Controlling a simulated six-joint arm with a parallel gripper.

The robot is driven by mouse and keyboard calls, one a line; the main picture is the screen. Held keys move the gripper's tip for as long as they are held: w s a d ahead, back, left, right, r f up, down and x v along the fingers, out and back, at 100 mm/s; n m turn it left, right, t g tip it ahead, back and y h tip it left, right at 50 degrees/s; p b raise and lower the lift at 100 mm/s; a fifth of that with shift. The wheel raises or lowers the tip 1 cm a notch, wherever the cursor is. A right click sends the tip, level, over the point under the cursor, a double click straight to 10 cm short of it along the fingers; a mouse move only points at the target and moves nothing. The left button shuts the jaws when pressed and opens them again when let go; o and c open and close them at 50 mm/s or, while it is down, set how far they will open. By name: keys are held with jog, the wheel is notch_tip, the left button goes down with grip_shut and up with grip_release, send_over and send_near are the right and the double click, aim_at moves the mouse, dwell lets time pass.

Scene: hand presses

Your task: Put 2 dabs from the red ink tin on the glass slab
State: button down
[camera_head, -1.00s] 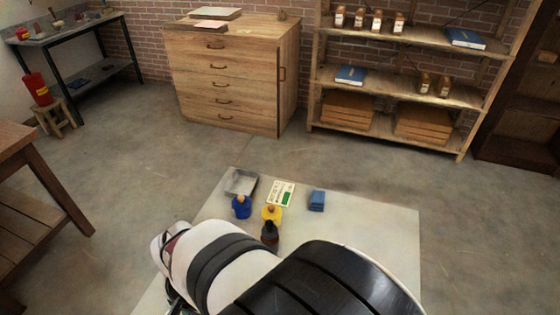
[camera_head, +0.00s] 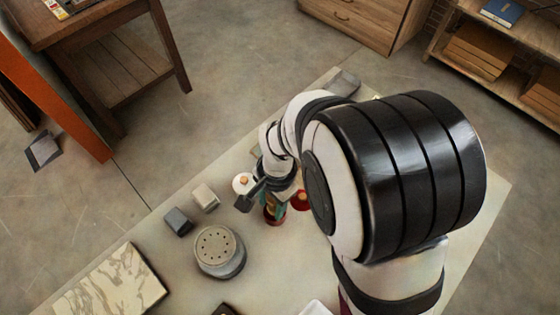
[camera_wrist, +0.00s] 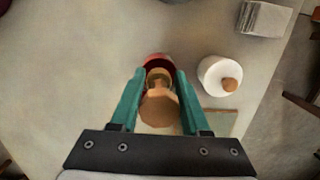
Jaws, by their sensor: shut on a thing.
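My gripper (camera_wrist: 160,100) has two teal fingers shut on a wooden-handled dabber with a round knob (camera_wrist: 160,109). The dabber's lower end is at a red round tin (camera_wrist: 158,60) in the wrist view; whether it touches the ink is hidden. In the head view my gripper (camera_head: 277,197) is over a dark red tin (camera_head: 273,214), with another red piece with an orange knob (camera_head: 301,201) close on its right. A flat greenish pane (camera_wrist: 224,124), perhaps the glass slab, is partly covered by the right finger in the wrist view.
A white round tin with a wooden knob (camera_wrist: 218,74) stands beside the red tin. A grey block (camera_head: 178,221), a pale block (camera_head: 205,197), a perforated grey pot (camera_head: 218,250) and a marbled slab (camera_head: 115,285) lie further left. Bare table shows between them.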

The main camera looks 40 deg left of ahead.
aim_at(270, 198)
jog(key=shift+f, duration=0.5)
dwell(0.9)
jog(key=shift+r, duration=0.1)
jog(key=shift+r, duration=3.45)
